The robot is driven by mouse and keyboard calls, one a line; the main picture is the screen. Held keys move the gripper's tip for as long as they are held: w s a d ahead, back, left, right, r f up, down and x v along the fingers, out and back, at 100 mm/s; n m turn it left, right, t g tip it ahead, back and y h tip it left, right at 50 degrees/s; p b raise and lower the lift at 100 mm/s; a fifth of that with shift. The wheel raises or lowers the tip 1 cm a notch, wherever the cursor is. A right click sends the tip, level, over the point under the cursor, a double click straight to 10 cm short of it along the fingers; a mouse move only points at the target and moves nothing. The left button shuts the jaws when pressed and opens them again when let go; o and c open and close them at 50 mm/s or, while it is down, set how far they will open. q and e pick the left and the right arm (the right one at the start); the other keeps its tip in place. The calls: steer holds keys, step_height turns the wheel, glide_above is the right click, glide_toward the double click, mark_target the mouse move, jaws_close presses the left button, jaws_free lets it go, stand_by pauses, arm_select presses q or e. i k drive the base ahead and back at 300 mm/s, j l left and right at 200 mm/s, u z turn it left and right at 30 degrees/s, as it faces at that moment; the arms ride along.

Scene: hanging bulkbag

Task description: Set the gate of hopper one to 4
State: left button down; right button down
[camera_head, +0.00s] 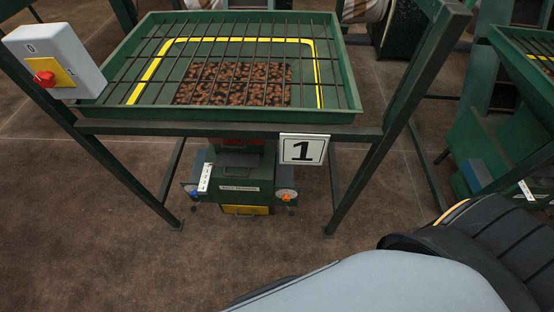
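Hopper one (345,117) is a green tray on a green frame, with a white sign (303,150) reading 1 on its front. Under it hangs a green outlet box (238,170) with a small label. A white scale strip (204,178) with dark marks is on its left side, above a small blue part (194,196). A yellow panel (244,210) is at the bottom. The gate setting is too small to read. Neither gripper is in view.
A grey switch box (55,60) with a red knob is on the left post. Brown lumps (232,84) lie under the grate (150,70). Another green hopper (505,130) stands at the right. My grey and black arm link fills the lower right. The floor in front is clear.

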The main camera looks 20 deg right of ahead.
mark_target(235, 159)
steer(key=z, duration=0.2)
steer(key=i+j+z, duration=0.1)
steer(key=i+z, duration=0.15)
steer(key=i+j+z, duration=0.1)
steer(key=z, duration=0.2)
steer(key=i+j, duration=0.05)
steer(key=i, duration=0.05)
